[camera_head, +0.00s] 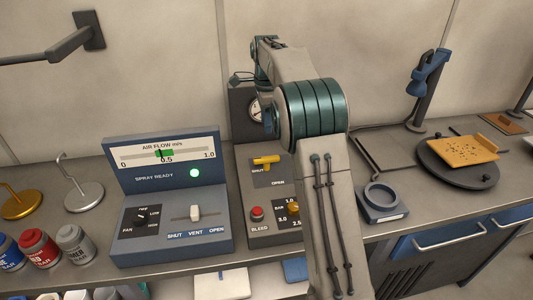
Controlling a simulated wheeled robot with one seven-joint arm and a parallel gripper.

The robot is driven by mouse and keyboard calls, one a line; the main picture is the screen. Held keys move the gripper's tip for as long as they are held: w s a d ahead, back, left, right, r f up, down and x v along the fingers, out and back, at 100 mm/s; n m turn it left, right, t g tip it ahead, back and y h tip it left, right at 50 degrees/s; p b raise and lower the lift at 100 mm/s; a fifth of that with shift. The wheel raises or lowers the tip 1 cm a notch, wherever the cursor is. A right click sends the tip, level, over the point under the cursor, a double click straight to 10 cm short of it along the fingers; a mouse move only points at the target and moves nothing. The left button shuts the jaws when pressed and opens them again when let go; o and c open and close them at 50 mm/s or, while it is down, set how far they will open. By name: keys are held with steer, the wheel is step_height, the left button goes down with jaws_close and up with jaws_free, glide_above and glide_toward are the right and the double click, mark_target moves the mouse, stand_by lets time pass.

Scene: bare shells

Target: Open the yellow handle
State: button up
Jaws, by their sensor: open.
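A round gauge (255,110) above the handle is partly hidden by my arm.
Below the handle are a red BLEED button (257,213) and a yellow BAR knob (292,208). A blue-grey air flow console (168,228) stands close on the left. Paint jars (38,248) stand at far left; a turntable (459,166) stands at right.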

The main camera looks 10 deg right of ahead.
mark_target(267, 157)
step_height(267, 157, down, 13)
steer(key=shift+f+p, duration=0.1)
steer(key=shift+p, duration=0.6)
jaws_close()
